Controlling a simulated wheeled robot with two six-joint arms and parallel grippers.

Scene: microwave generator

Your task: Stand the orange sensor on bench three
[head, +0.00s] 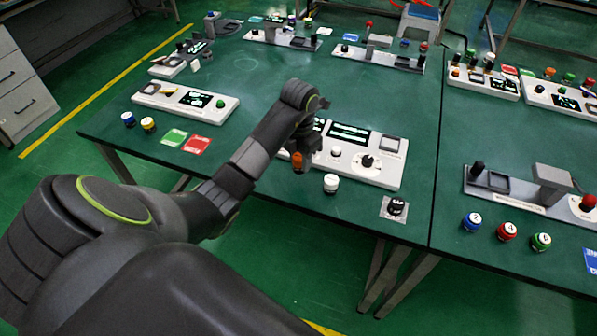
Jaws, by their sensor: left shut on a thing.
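My left arm reaches from the lower left across the green bench top (240,205). My left gripper (301,147) points down near the front panel and is shut on the orange sensor (298,163). The sensor hangs roughly upright beside the left part of the panel. I cannot tell whether its bottom touches anything. My arm hides part of the panel behind it. No bench number is readable, so I cannot tell which one is bench three. My right gripper is not in view.
The white front panel (385,172) has screens and a dial. A white cylinder (331,183) and a black one on a grey plate (396,206) stand before it. Green (174,138) and red cards (196,145) lie left. Another bench (480,265) adjoins right.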

